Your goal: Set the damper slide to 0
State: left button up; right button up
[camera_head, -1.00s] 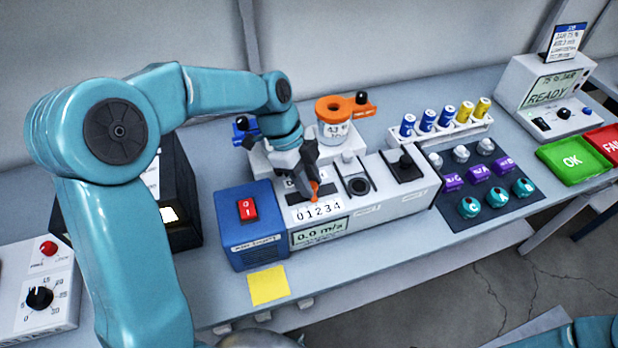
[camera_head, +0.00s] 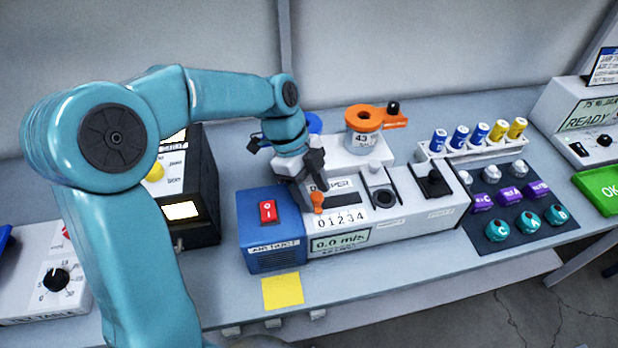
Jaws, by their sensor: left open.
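The damper slide's orange knob (camera_head: 317,201) sits at the left end of the white scale plate (camera_head: 342,221) marked 0 1 2 3 4, on the air duct unit (camera_head: 398,213). It shows just above the 0 or 1 mark; I cannot tell exactly which. The unit's display (camera_head: 340,241) reads 0.0 m/s. My left gripper (camera_head: 312,194) is open, pointing down at the knob from behind and above. Its fingers hide part of the slot, and I cannot tell whether they touch the knob. My right gripper is out of view.
A blue box with a red switch (camera_head: 268,211) forms the unit's left end. A battery rack (camera_head: 470,150) and a dark mat with sensors (camera_head: 497,232) are to the right. A yellow note (camera_head: 283,291) lies in front.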

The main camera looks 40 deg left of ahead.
pick_arm(q)
jog(key=v, duration=1.6)
jog(key=shift+s+a, duration=0.15)
jog(key=shift+r, duration=0.15)
